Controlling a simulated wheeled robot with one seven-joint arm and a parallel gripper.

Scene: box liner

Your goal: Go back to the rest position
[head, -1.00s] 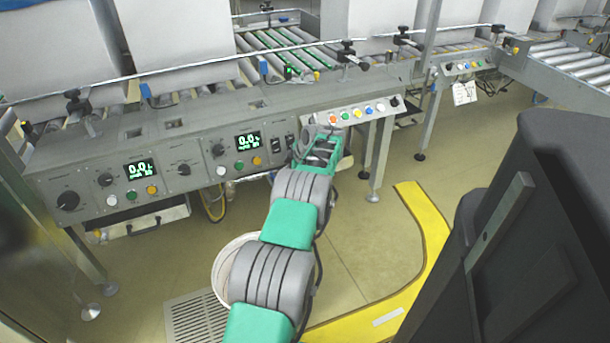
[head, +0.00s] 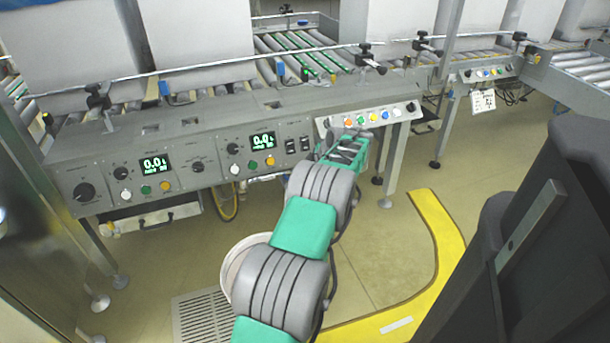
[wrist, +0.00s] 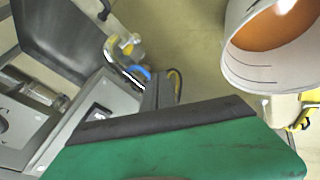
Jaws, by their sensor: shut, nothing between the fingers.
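My gripper (head: 345,150) is at the far end of my green and grey arm in the head view. It is in front of the control console, just below the row of coloured buttons (head: 370,117). Its fingertips are small and hard to make out there. In the wrist view a green part of my gripper with a dark edge (wrist: 185,140) fills the bottom. The gripper is shut and holds nothing. I cannot tell whether it touches the console.
The grey console (head: 210,160) with lit displays stands ahead, roller conveyors (head: 290,55) behind it. A white round bin (head: 235,265) is partly hidden by my arm; a white bin with orange inside (wrist: 265,60) shows in the wrist view. Yellow floor marking (head: 440,230) curves at right.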

